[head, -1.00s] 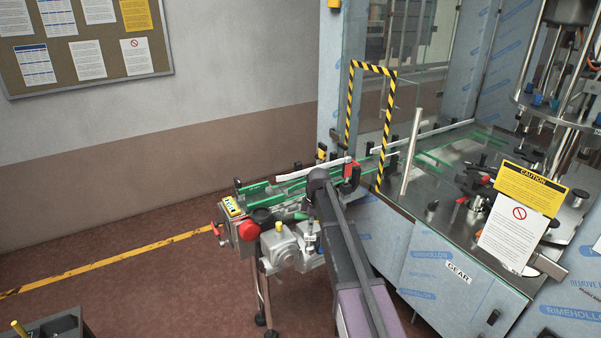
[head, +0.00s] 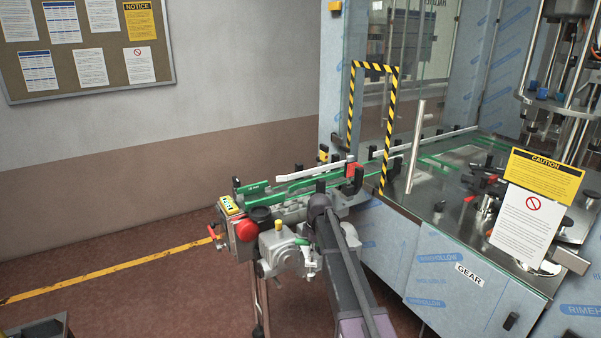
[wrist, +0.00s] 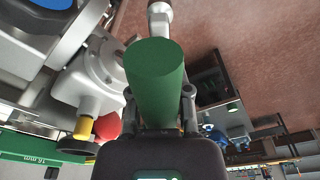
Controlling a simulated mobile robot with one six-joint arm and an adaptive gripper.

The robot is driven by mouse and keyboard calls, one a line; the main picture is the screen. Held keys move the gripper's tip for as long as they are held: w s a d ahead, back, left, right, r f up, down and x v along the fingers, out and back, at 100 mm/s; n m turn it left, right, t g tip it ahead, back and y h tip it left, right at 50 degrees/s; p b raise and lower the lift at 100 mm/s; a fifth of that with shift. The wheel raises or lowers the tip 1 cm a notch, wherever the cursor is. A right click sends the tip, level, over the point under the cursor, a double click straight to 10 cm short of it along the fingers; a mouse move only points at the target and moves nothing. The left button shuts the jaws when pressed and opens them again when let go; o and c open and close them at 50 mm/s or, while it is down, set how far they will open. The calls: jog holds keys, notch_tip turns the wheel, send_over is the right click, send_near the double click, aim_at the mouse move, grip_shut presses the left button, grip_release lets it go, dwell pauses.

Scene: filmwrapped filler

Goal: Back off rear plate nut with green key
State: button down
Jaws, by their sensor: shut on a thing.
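The green key (wrist: 156,82) fills the middle of the wrist view as a thick green cylinder. My gripper (wrist: 160,125) is shut on it, with a finger on each side of the lower part of the handle. A silver end piece (wrist: 159,12) shows beyond the handle at the top edge; whether it touches a nut cannot be told. In the head view my arm reaches to the front of the conveyor (head: 290,205), beside its grey gearbox (head: 282,250). My gripper is mostly hidden there, and I cannot make out the rear plate nut in either view.
A red button (head: 247,230) is close to the gearbox. In the wrist view, grey motor housings (wrist: 95,75) crowd the left, with a green "16 mm" strip (wrist: 40,148) below. A striped yellow-black frame (head: 351,105) and glass-topped machine stand right. Floor at left is open.

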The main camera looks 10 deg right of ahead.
jog(key=shift+f+b, duration=0.35)
jog(key=shift+f, duration=0.3)
jog(key=shift+a, duration=0.1)
